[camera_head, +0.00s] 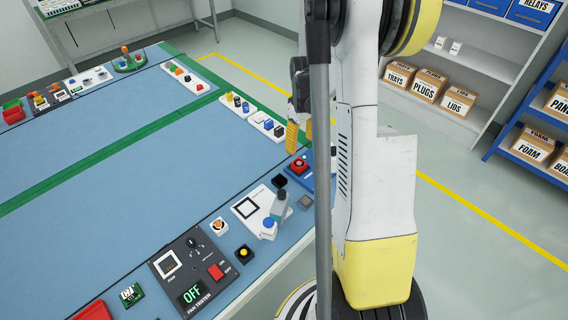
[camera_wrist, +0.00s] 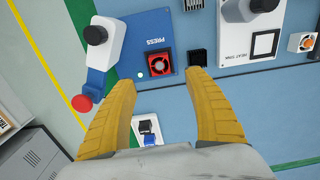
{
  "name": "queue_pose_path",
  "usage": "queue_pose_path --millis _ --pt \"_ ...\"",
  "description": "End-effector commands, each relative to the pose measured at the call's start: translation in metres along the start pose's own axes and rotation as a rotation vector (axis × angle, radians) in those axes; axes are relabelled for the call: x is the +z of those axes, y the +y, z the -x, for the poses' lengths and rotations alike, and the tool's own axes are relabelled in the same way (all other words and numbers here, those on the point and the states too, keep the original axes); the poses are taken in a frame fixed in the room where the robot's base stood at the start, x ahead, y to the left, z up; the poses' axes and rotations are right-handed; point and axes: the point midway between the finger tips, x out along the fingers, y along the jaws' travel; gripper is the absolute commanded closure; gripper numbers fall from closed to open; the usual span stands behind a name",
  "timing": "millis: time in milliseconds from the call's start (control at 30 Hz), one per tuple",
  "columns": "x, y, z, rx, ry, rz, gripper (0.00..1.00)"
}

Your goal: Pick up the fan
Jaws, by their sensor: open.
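A square black-framed fan with a red rotor (camera_wrist: 159,64) lies on the blue plate marked PRESS (camera_wrist: 140,30). It also shows in the head view (camera_head: 299,166). My gripper (camera_wrist: 160,80) is open, its yellow fingers spread, with the red fan just past and between the fingertips in the wrist view. Nothing is between the fingers. In the head view my gripper (camera_head: 299,148) shows above the press area, partly hidden by my arm. A second small fan-like part, white with an orange centre (camera_head: 219,225), stands near the fan tester (camera_head: 195,270).
A black heat sink (camera_wrist: 197,57) sits close to the right fingertip. The press head (camera_wrist: 95,34) and its red-knobbed lever (camera_wrist: 82,103) stand at left. The white heat sink station (camera_wrist: 265,45) is at right. A small tray (camera_wrist: 148,130) shows between the fingers.

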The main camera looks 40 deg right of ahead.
Motion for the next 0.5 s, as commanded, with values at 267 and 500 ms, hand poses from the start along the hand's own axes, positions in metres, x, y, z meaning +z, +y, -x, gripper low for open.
queue_pose_path --millis 267,500 --pt "-0.001 0.000 -0.045 0.000 0.000 0.000 0.39" --pt "-0.002 0.000 -0.066 0.000 0.000 0.000 0.39"
